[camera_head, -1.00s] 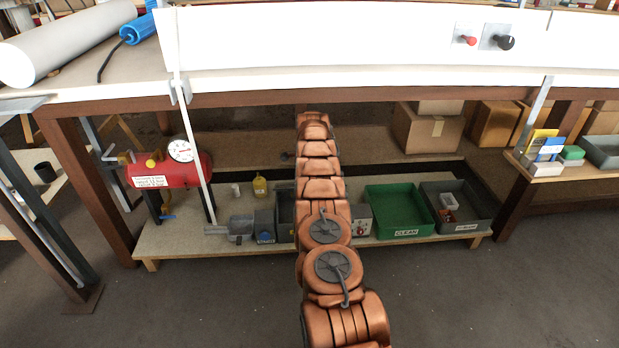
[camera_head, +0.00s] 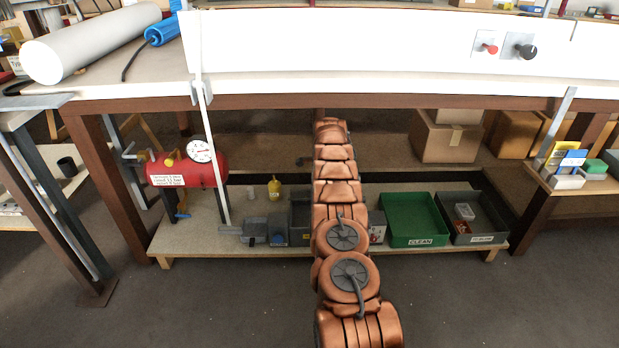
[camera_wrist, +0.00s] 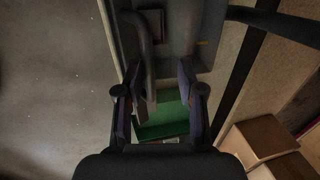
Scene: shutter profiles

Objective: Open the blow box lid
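In the wrist view, a grey, flat-topped box (camera_wrist: 176,48), which appears to be the blow box with its lid down, lies beyond my fingertips. A dark curved bar (camera_wrist: 148,62), perhaps its handle, runs along its left side. My gripper (camera_wrist: 160,72) is open, its two fingers well apart. The bar shows between them, closer to the left finger; I cannot tell whether they touch. In the head view my arm covers most of this box; a dark grey part (camera_head: 300,218) shows left of the arm. My gripper is hidden there.
The green CLEAN bin (camera_head: 414,241) stands right of my arm, with a grey bin (camera_head: 499,237) beyond it. A red tank with a gauge (camera_head: 187,170) is at the left. The bench edge (camera_head: 400,101) passes above the low shelf. Cardboard boxes (camera_head: 445,138) stand behind.

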